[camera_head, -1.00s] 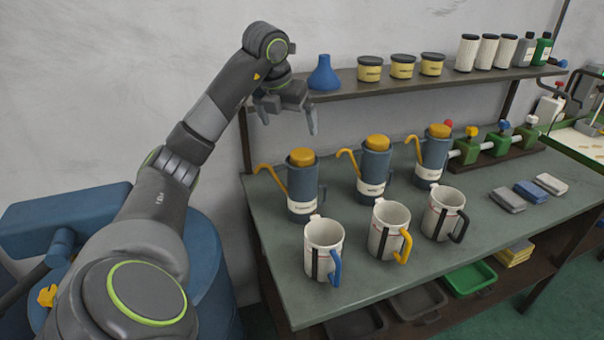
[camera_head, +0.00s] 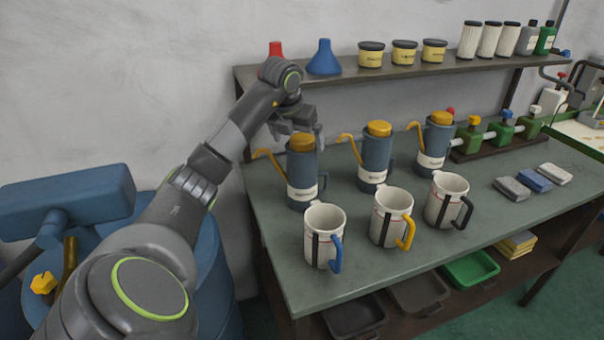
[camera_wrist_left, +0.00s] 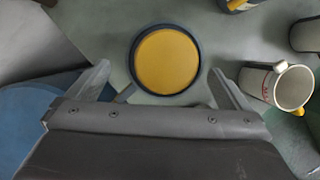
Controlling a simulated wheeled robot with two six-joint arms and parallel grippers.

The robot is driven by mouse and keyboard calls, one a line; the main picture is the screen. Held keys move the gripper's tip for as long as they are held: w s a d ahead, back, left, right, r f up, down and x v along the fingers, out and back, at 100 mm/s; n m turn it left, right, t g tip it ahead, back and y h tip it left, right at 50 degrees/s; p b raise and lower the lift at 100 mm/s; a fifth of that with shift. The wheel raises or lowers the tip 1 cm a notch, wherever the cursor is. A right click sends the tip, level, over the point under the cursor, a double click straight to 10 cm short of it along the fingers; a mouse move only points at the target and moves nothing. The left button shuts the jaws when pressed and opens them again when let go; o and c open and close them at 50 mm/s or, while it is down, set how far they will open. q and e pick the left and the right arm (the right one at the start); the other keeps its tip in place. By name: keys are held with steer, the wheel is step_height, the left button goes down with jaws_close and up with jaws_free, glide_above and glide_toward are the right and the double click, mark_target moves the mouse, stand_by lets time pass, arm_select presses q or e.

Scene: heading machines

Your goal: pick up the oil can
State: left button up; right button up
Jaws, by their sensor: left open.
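Three blue oil cans with yellow caps and yellow spouts stand upright in a row on the green bench: the left can (camera_head: 303,180), the middle can (camera_head: 375,160) and the right can (camera_head: 436,145). My left gripper (camera_head: 300,133) is open at the top of the left can. In the left wrist view, that can's round yellow cap (camera_wrist_left: 167,61) shows from above, just ahead of and between the spread fingertips (camera_wrist_left: 162,82). I cannot tell whether a finger touches it. The can's lower body is hidden in that view. My right gripper is not in view.
Three white mugs stand close in front of the cans, the nearest being the blue-handled mug (camera_head: 324,236). A shelf (camera_head: 345,75) behind carries a blue funnel (camera_head: 324,58), tubs and filters. Bare green bench (camera_head: 275,225) lies left of the mugs.

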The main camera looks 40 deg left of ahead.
mark_target(301, 151)
arm_select(q)
steer(key=x, duration=0.1)
steer(key=p+x, duration=0.1)
steer(key=x, duration=0.1)
steer(key=p+x, duration=0.1)
steer(key=shift+s+d+f, duration=0.15)
steer(key=shift+d+f, duration=0.2)
steer(key=shift+f, duration=0.3)
steer(key=shift+c, duration=0.4)
steer(key=shift+c, duration=1.4)
steer(key=shift+a+r, duration=0.1)
steer(key=c, duration=1.4)
